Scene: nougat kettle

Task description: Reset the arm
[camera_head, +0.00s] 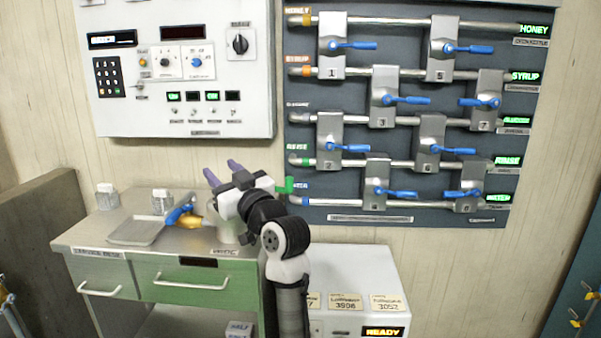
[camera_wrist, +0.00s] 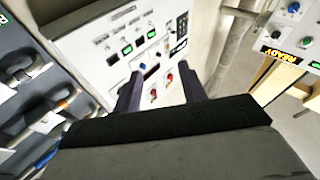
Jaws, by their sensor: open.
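My gripper (camera_head: 223,173) has two purple fingers and is open with nothing between them. In the head view it is raised above the right part of the green-drawered cart, in front of the wall and below the white control panel (camera_head: 178,70). In the wrist view my gripper (camera_wrist: 160,88) shows its two dark fingers apart, pointing toward the white panel (camera_wrist: 110,45) with its lit displays and knobs. My arm comes up from the bottom middle of the head view and hides part of the cart and of the white cabinet.
The cart top (camera_head: 105,231) holds a metal tray (camera_head: 137,231), two clear jars, a blue-handled item (camera_head: 180,212) and a translucent container partly behind my gripper. The valve board (camera_head: 405,140) with blue levers hangs at right. A white cabinet (camera_head: 355,264) with a READY display stands below it.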

